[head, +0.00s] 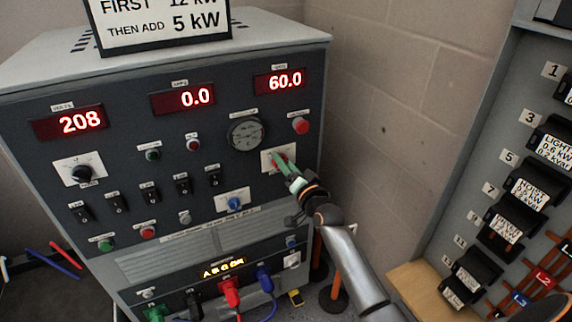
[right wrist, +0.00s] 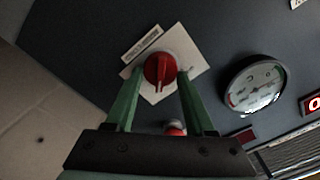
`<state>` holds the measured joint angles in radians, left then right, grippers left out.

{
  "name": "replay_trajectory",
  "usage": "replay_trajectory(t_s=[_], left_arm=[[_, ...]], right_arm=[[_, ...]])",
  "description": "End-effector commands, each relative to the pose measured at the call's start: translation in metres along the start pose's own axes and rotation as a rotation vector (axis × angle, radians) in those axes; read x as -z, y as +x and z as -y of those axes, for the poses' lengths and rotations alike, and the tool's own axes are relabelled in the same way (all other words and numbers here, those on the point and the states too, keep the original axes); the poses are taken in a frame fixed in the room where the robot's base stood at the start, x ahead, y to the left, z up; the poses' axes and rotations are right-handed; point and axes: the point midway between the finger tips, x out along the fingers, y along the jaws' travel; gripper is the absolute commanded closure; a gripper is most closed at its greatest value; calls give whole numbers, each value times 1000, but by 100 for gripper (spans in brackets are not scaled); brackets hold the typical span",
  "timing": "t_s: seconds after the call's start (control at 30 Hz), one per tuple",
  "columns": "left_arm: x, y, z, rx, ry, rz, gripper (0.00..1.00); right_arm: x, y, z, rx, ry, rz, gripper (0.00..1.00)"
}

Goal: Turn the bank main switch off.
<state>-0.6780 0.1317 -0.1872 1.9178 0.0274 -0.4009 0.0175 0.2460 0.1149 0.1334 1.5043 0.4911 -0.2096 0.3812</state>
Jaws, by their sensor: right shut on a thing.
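A red rotary knob (right wrist: 158,69) sits on a white square plate (right wrist: 190,52) on the dark front of the load bank. Its label (right wrist: 142,44) is too small to read. My right gripper (right wrist: 160,74) has its green fingers on either side of the knob and is shut on it. In the head view, the right gripper (head: 279,161) reaches the panel below the round gauge and hides most of the knob. The knob's marked end points down toward the gripper body in the right wrist view. My left gripper is not in view.
The load bank (head: 215,115) shows 208, 0.0 and 60.0 on red displays. A round gauge (head: 246,134) and a red button (head: 300,125) are close to the gripper. A breaker panel (head: 505,145) stands at the right. Red, blue and green plugs fill sockets at the bottom.

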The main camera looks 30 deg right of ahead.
Motion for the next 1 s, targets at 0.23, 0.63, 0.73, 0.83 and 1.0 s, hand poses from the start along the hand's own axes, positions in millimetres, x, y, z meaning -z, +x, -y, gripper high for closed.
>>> replay_trajectory(t_s=[0.23, 0.63, 0.73, 0.83, 1.0], left_arm=[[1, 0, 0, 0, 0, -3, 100], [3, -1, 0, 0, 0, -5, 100], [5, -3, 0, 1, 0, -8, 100], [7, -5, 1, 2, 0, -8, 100], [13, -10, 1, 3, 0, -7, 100]], right_arm=[[0, 0, 0, 0, 0, 0, 83], [0, 0, 0, -1, -20, 1, 100], [1, 0, 0, -1, -53, 1, 100], [1, 0, 1, -1, -102, 2, 100], [1, 0, 3, -1, -229, 2, 100]])
